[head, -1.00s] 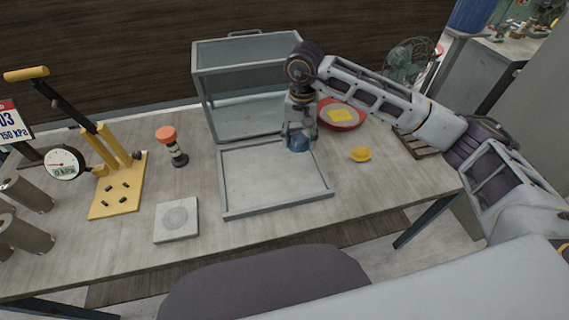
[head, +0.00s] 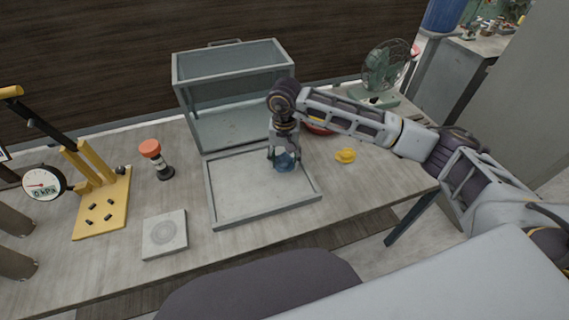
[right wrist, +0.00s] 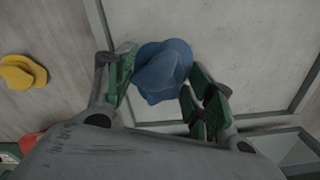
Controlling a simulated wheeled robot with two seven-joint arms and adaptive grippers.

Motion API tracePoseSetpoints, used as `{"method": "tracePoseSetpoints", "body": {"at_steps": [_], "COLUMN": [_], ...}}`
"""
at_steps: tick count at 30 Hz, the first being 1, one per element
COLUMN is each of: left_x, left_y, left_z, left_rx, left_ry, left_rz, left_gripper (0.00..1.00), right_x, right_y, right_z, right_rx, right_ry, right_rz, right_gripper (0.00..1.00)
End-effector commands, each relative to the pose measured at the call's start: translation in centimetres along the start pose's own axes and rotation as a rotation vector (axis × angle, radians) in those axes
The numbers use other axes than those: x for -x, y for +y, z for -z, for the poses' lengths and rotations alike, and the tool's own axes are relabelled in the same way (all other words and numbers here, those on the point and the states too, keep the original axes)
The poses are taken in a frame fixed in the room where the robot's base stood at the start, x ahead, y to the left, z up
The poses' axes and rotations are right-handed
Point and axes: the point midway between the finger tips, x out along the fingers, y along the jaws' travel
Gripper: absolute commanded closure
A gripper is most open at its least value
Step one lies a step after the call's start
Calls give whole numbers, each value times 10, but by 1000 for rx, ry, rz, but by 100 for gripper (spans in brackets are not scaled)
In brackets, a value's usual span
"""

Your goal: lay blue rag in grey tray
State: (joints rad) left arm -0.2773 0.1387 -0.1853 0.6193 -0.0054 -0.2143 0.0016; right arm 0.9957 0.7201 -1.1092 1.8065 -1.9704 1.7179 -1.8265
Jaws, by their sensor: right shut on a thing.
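The blue rag (head: 286,163) is a small crumpled bundle. My right gripper (head: 285,158) is shut on it, over the back right part of the grey tray (head: 213,195). In the right wrist view the rag (right wrist: 162,72) sits between the green-padded fingers of the gripper (right wrist: 160,88), with the tray floor (right wrist: 220,35) below. I cannot tell whether the rag touches the floor. The tray is shallow, rimmed and otherwise empty. My left gripper is out of view.
A glass-sided case (head: 235,95) stands just behind the tray. A yellow rag (head: 345,156) lies to its right, and a red dish (head: 318,129) is partly hidden by my arm. A square block (head: 165,233) and a yellow press (head: 100,205) stand left.

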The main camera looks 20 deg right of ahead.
Motion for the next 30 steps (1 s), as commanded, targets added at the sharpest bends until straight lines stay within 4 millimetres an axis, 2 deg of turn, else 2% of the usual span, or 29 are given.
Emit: {"method": "tracePoseSetpoints", "body": {"at_steps": [7, 25, 26, 30], "left_x": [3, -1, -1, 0], "left_y": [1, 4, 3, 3], "left_z": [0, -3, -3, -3], "left_rx": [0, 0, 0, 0], "left_ry": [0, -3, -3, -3], "left_rz": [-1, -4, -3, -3], "left_gripper": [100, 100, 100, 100], "right_x": [-25, -30, -30, -30], "right_y": [0, 0, 0, 0], "right_z": [0, 0, 0, 0], "right_rx": [0, 0, 0, 0], "right_ry": [-1, 0, 0, 0], "right_rz": [-1, -1, -1, -1], "right_gripper": [65, 65, 42, 24]}}
